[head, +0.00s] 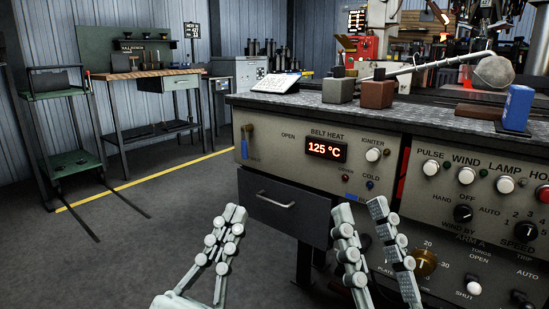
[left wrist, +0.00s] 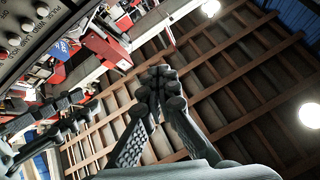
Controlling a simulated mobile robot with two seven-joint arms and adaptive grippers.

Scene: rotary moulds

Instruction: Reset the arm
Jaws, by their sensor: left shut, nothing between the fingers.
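My left gripper (head: 236,212) is in front of the bench in the head view, with its fingers pointing up and its tips together. It holds nothing. In the left wrist view its fingertips (left wrist: 160,74) meet against the roof. My right gripper (head: 361,206) is further right, in front of the control panel, fingers up and apart, with nothing seen between them. It also shows at the left of the left wrist view (left wrist: 72,112). Both grippers are apart from the bench things. The panel's "ARM A" section (head: 470,240) has a brass knob (head: 425,263) and a white shut button (head: 473,288).
A green cart (head: 66,132) and a workbench (head: 150,73) stand at the left.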

